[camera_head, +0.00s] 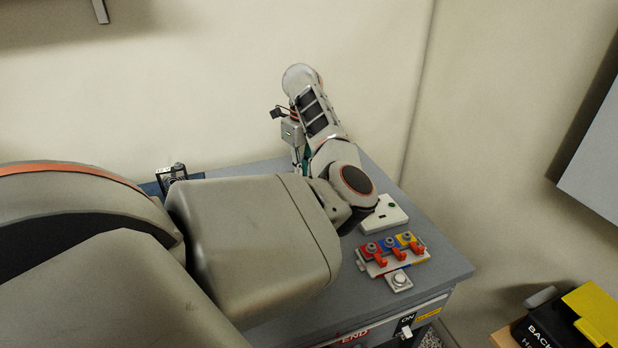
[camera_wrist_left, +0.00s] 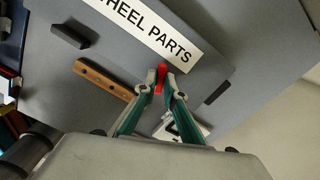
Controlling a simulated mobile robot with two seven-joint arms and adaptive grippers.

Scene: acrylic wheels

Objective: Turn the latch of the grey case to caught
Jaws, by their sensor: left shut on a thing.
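The grey case (camera_wrist_left: 112,48) fills the upper middle of the left wrist view, with a white label reading "WHEEL PARTS" (camera_wrist_left: 150,28) on it. A small red latch (camera_wrist_left: 161,77) sits at the case's near edge, by the label's end. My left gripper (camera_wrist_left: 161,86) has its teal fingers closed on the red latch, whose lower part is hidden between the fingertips. In the head view my left arm covers the case, and only a bit of teal finger shows. I cannot tell the latch's exact angle. My right gripper is not in view.
On the grey table (camera_head: 440,262) stands a white box (camera_head: 384,214) and a rack with red, blue and yellow blocks (camera_head: 392,254). A black-and-yellow box (camera_head: 565,325) is at the lower right. A wall rises behind the table.

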